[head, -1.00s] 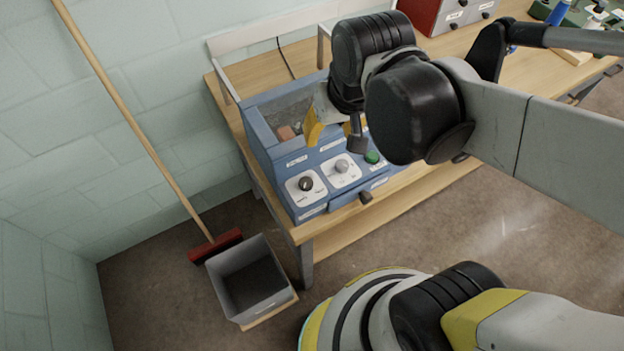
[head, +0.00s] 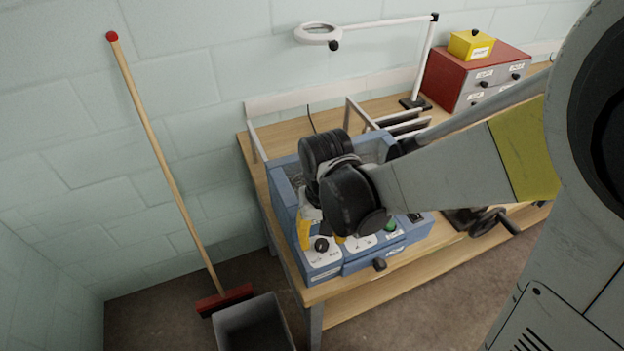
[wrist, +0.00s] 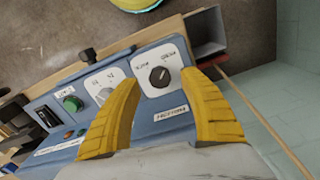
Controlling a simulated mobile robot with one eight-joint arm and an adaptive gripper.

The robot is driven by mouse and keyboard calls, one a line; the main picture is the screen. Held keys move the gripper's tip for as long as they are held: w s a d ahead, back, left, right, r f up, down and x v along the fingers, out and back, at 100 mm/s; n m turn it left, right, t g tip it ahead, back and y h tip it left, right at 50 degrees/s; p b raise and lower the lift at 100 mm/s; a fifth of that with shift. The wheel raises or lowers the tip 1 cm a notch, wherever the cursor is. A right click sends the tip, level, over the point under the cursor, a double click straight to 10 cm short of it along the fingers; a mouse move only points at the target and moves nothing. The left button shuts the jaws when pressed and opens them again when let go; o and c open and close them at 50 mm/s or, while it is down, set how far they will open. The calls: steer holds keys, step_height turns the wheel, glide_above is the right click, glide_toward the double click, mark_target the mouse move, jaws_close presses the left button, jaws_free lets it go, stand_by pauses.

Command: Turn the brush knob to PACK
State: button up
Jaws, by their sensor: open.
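The black knob (head: 321,245) sits on a white plate at the left front of the blue machine (head: 355,262). In the wrist view the black knob (wrist: 160,77) shows between the fingertips. Its plate has two small printed words; the left one looks like PACK. A pale mark on the knob seems to face the other word, but is too small to be sure. My gripper (head: 322,238) is open and points down over the panel. In the wrist view my gripper (wrist: 158,82) has its yellow fingers on either side of the knob, apparently not touching it.
A grey knob (wrist: 103,95) and a green button (wrist: 72,104) are beside the black knob. A drawer knob (head: 380,264) sticks out in front. A grey bin (head: 250,325) and a broom (head: 165,165) stand left of the wooden bench (head: 318,290).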

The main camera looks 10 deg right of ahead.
steer(key=shift+f, duration=1)
steer(key=shift+c, duration=0.6)
jaws_close()
steer(key=shift+n, duration=0.4)
steer(key=n+b, duration=0.1)
steer(key=n, duration=0.2)
steer(key=shift+n, duration=0.3)
steer(key=shift+n+b, duration=0.3)
steer(key=shift+n, duration=1.9)
